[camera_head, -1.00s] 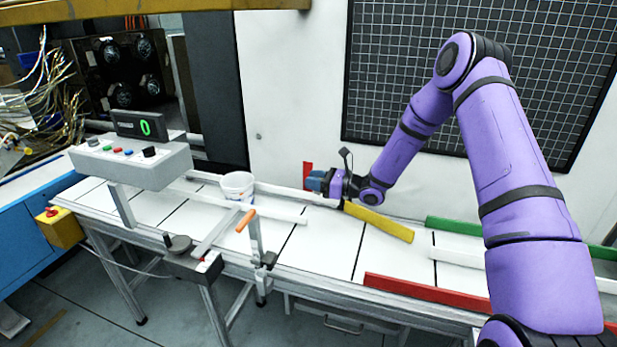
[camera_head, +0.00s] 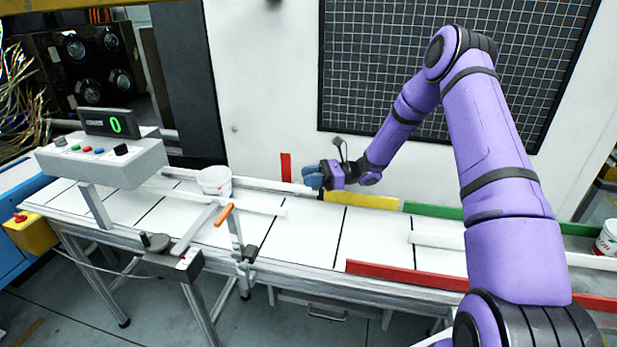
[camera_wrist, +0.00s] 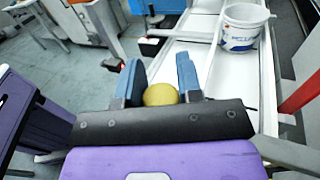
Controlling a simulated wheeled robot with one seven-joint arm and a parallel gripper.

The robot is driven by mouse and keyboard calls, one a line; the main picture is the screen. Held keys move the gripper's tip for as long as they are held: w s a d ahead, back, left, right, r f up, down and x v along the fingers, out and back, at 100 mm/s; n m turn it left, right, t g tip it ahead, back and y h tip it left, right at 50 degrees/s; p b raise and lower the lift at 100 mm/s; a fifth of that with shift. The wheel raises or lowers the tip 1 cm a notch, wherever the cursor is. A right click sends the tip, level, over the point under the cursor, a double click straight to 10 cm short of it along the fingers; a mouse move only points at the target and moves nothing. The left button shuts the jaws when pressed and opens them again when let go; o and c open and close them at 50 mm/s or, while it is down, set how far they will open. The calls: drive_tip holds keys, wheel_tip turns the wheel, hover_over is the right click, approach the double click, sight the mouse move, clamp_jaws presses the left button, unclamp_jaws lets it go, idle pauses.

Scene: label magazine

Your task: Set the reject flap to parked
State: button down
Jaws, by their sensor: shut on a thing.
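The reject flap (camera_head: 362,200), a flat yellow bar, lies along the far side of the conveyor, in line with the green rail. My gripper (camera_head: 313,177) is at the flap's left end, near the back edge. In the wrist view, a round yellow knob (camera_wrist: 160,95) sits between the two blue fingers of my gripper (camera_wrist: 159,62), which are shut on it. The join between knob and flap is hidden.
A white bucket (camera_head: 214,181) stands on the belt to the left. A red upright tab (camera_head: 286,167) is just behind my gripper. A green rail (camera_head: 433,210) and a red rail (camera_head: 400,276) flank the belt. An orange-handled lever (camera_head: 224,214) stands at the front edge.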

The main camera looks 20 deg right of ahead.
drive_tip(key=shift+d, duration=0.1)
drive_tip(key=c, duration=0.8)
unclamp_jaws()
drive_tip(key=shift+s, duration=0.1)
drive_tip(key=shift+d, duration=0.1)
drive_tip(key=d, duration=0.3)
drive_tip(key=s+d, duration=0.1)
drive_tip(key=d, duration=0.3)
drive_tip(key=s+d, duration=0.1)
drive_tip(key=d, duration=0.2)
drive_tip(key=shift+d, duration=0.25)
